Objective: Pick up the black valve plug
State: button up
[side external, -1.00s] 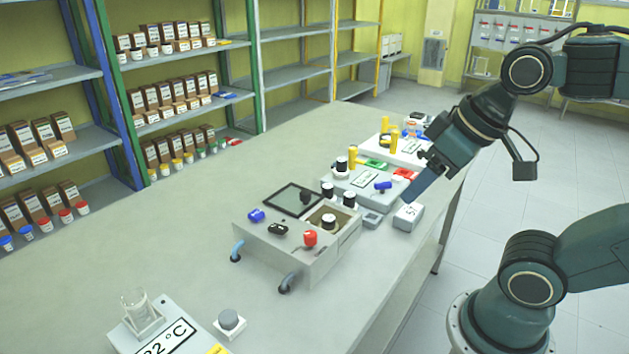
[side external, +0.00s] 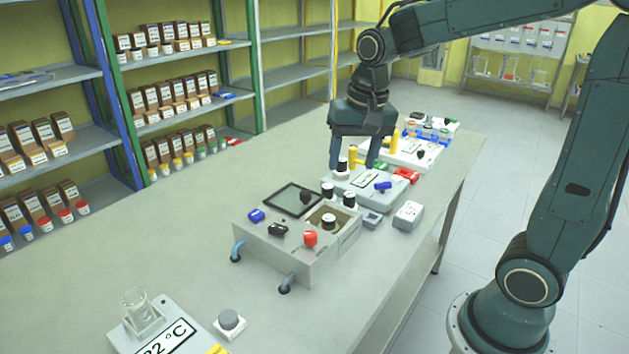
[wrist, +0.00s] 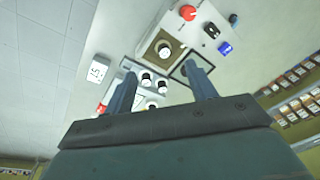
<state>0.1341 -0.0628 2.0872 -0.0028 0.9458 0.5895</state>
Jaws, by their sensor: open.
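A black valve plug (side external: 278,229) lies on top of the grey box at the front, between a blue plug (side external: 256,215) and a red plug (side external: 311,238). In the wrist view the black plug (wrist: 211,30) shows near the top, between the red (wrist: 188,13) and blue (wrist: 225,48) ones. Another small black piece (side external: 306,197) is by the dark square panel. My gripper (side external: 353,166) points down over the farther device, behind and right of the black plug and well apart from it. Its two fingers are spread and nothing is seen held between them (wrist: 159,70).
The grey box (side external: 270,255) has blue and black handles in front. Black-capped white bottles (side external: 349,199) stand near it. Yellow cylinders (side external: 393,145) stand near the gripper. A beaker (side external: 136,304) stands at front left.

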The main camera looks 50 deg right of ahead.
aim_at(329, 217)
jog(key=w+d+f+m+g, duration=0.2)
jog(key=w+d+f+m, duration=0.2)
jog(key=w+f, duration=0.3)
jog(key=shift+w+f, duration=0.1)
jog(key=shift+f, duration=0.05)
jog(key=shift+a+f, duration=0.1)
jog(key=shift+f, duration=4.05)
jog(key=shift+w+f, duration=0.1)
jog(key=shift+f, duration=2.5)
jog(key=c, duration=0.8)
